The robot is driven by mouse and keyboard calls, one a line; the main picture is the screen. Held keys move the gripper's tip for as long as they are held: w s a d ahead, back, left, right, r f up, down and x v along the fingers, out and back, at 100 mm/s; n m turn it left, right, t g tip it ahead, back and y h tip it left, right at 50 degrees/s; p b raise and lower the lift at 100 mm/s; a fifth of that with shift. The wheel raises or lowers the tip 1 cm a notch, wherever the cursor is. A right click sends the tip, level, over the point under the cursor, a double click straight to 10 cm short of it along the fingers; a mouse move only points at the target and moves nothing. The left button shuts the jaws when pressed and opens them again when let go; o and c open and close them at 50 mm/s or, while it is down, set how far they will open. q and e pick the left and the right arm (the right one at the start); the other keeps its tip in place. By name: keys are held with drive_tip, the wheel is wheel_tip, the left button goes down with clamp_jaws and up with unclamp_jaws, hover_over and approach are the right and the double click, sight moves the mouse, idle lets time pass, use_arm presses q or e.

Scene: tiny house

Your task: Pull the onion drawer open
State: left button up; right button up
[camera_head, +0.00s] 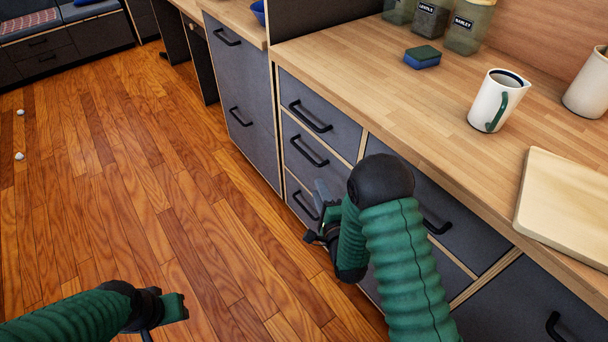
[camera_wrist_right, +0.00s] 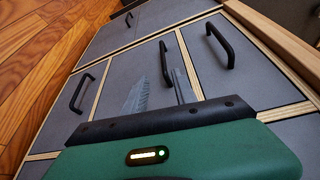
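A stack of three closed grey drawers stands under the counter, with a top drawer (camera_head: 335,117), a middle drawer (camera_head: 295,142) and a bottom drawer (camera_head: 292,190). Each has a black bar handle. No label shows which is the onion drawer. My right gripper (camera_head: 318,212) is in front of the lower part of this stack. In the right wrist view its two fingers (camera_wrist_right: 160,86) are apart, with the middle drawer's handle (camera_wrist_right: 164,62) just past and between their tips; contact cannot be told. My left gripper (camera_head: 172,308) is low over the floor, its fingers mostly hidden.
The wooden counter (camera_head: 400,110) holds a sponge (camera_head: 422,57), a white mug (camera_head: 497,100), jars (camera_head: 470,28) and a cutting board (camera_head: 570,205). A wide cabinet (camera_head: 240,85) adjoins the stack on the left. The wooden floor (camera_head: 130,190) is mostly clear.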

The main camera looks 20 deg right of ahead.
sight(305, 153)
drive_tip(key=w+b, duration=0.1)
drive_tip(key=w, duration=0.4)
drive_tip(key=w+b, duration=0.2)
drive_tip(key=w, duration=0.3)
drive_tip(key=w+d+f+b, duration=0.1)
drive_tip(key=w, duration=0.5)
drive_tip(key=shift+f, duration=0.1)
drive_tip(key=shift+w, duration=0.3)
drive_tip(key=c, duration=0.7)
clamp_jaws()
drive_tip(key=shift+s+a+f, duration=0.1)
